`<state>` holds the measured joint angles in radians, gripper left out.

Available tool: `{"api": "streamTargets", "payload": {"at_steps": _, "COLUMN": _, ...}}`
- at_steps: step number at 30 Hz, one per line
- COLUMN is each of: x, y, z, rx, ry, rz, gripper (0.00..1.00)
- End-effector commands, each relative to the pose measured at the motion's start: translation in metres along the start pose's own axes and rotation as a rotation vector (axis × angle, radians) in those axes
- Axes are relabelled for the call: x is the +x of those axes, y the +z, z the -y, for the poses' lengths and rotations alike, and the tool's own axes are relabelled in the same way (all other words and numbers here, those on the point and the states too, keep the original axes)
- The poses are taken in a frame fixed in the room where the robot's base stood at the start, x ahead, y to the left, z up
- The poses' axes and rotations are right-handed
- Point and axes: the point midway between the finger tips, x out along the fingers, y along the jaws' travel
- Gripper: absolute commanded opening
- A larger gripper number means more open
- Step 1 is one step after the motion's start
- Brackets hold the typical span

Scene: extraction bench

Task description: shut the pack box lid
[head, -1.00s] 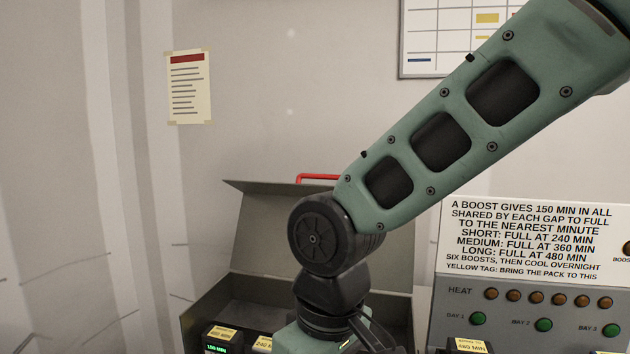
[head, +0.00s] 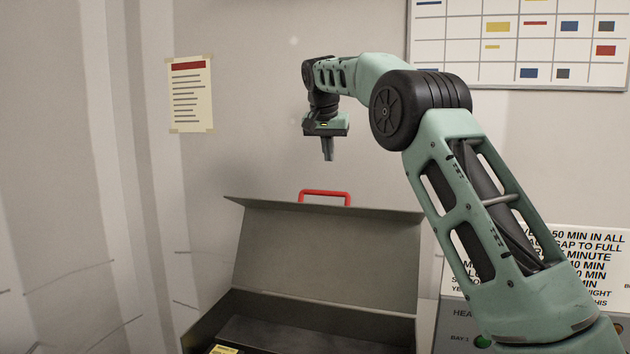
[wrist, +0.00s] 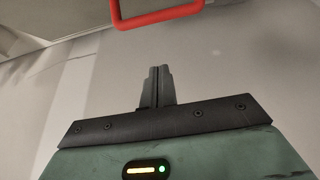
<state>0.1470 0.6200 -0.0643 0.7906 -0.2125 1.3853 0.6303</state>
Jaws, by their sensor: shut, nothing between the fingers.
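The pack box (head: 205,326) stands low in the head view, grey, with its lid (head: 325,250) standing open, tilted up at the back. A red handle (head: 325,194) sits on the lid's upper edge.
A yellow-labelled pack (head: 225,350) shows at the box's front left, mostly cut off. A grey control panel (head: 452,312) with a printed sign (head: 590,240) stands right, partly behind my arm. A notice (head: 190,95) and a chart (head: 520,45) hang on the wall.

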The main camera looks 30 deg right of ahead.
Motion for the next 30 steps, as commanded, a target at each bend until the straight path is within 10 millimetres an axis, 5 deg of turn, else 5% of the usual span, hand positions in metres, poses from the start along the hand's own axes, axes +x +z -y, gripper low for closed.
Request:
{"api": "streamTargets", "payload": {"at_steps": 8, "x": 0.019, "y": -0.008, "z": -0.007, "rx": 0.023, "ry": 0.013, "rz": -0.008, "gripper": 0.00}}
{"api": "streamTargets", "payload": {"at_steps": 20, "x": 0.099, "y": -0.009, "z": -0.007, "rx": 0.020, "ry": 0.012, "rz": -0.006, "gripper": 0.00}}
{"api": "streamTargets", "payload": {"at_steps": 30, "x": 0.087, "y": 0.023, "z": -0.005, "rx": 0.019, "ry": 0.008, "rz": -0.011, "gripper": 0.00}}
